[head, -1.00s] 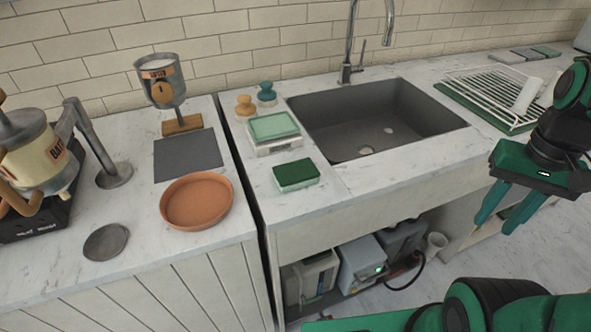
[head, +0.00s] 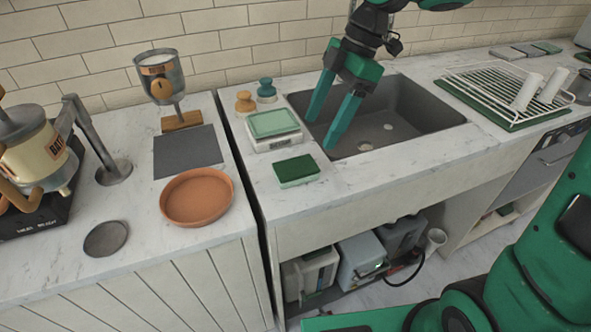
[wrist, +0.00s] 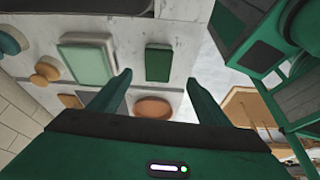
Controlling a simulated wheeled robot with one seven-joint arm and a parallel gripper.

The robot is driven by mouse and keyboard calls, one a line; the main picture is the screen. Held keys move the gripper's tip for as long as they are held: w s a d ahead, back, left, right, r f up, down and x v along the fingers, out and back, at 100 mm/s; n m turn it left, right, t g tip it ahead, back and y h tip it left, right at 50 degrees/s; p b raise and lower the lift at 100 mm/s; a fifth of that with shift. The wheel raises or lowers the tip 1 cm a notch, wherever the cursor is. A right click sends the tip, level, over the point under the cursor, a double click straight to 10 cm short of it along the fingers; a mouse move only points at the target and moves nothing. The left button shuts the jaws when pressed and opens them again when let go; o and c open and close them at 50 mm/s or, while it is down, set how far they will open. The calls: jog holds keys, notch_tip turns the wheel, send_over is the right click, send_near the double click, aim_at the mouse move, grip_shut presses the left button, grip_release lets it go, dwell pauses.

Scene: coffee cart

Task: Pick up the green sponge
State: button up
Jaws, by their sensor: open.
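The green sponge (head: 296,169), dark green on top with a pale lower layer, lies flat on the white marble counter in front of the small scale. It also shows in the wrist view (wrist: 158,63), ahead of and between the two fingers. My gripper (head: 331,124) hangs over the sink in the head view, to the right of and above the sponge. Its green fingers are apart and empty. In the wrist view my gripper (wrist: 158,82) has its fingers spread wide, with nothing between them at the tips.
The scale (head: 274,130) with a light green top stands just behind the sponge. Two tampers, orange (head: 245,103) and teal (head: 267,91), stand behind it. The sink (head: 415,112) lies right; a terracotta dish (head: 197,197) lies left. Counter around the sponge's front is bare.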

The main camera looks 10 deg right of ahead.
send_over(298, 165)
jog(key=d, duration=0.2)
jog(key=shift+n, duration=0.4)
notch_tip(298, 165, down, 4)
jog(key=shift+w+d+f, duration=0.1)
jog(key=shift+w+f, duration=0.05)
jog(key=shift+w+x, duration=0.15)
jog(key=shift+x, duration=1.35)
jog(key=shift+w+x, duration=0.1)
jog(key=shift+x, duration=1.35)
jog(key=shift+s+f, duration=0.15)
jog(key=shift+f, duration=0.15)
jog(key=c, duration=1.2)
